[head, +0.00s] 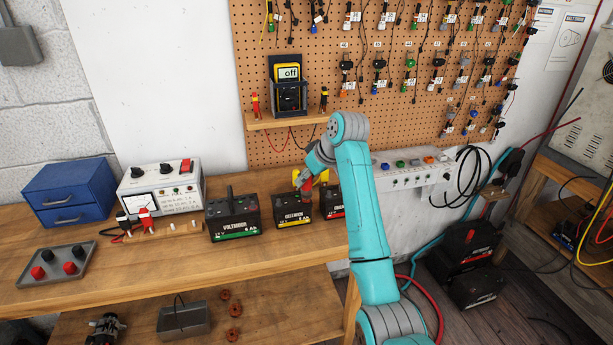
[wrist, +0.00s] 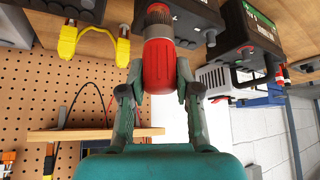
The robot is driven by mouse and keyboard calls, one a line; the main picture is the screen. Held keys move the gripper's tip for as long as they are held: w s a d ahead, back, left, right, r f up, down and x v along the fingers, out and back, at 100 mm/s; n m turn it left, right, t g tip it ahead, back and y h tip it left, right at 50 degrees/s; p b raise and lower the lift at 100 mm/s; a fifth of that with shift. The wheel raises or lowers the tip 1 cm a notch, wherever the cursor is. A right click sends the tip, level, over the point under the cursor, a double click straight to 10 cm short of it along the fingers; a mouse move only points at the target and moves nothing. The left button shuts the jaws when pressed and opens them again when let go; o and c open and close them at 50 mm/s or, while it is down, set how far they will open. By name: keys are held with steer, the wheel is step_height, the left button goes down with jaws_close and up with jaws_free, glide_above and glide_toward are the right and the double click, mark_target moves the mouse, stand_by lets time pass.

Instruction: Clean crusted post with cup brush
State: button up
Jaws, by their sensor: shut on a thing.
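The cup brush has a red handle (wrist: 160,68) and a grey metal cup (wrist: 157,17). My gripper (wrist: 159,76) is shut on the red handle, one finger on each side. In the head view my gripper (head: 302,181) is above the middle black battery (head: 291,211), which has a yellow label. The brush points down at that battery's top, at its right side. The cup covers whatever is under it, so I cannot tell whether it touches a post or how crusted that post is. Another grey post (wrist: 210,38) of this battery shows uncovered.
A green-labelled battery (head: 232,218) stands left, and a red-labelled one (head: 331,203) stands right, partly behind my arm. A yellow tool (wrist: 94,42) is close by. A charger (head: 160,190) and a tray with knobs (head: 56,264) are further left.

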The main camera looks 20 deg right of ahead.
steer(key=shift+f, duration=0.6)
stand_by(0.5)
steer(key=n+y, duration=0.1)
steer(key=n, duration=0.1)
steer(key=shift+d+r+n+g, duration=0.1)
steer(key=shift+n+g, duration=0.2)
steer(key=shift+g, duration=0.1)
steer(key=shift+n+g+y, duration=0.5)
steer(key=shift+n+y, duration=0.1)
steer(key=shift+n, duration=0.6)
steer(key=m+t+h, duration=0.1)
steer(key=m, duration=0.1)
steer(key=m+t+h, duration=0.1)
steer(key=m, duration=0.2)
steer(key=m+t+h, duration=0.1)
steer(key=m+h, duration=0.2)
steer(key=m, duration=0.2)
steer(key=shift+n, duration=0.3)
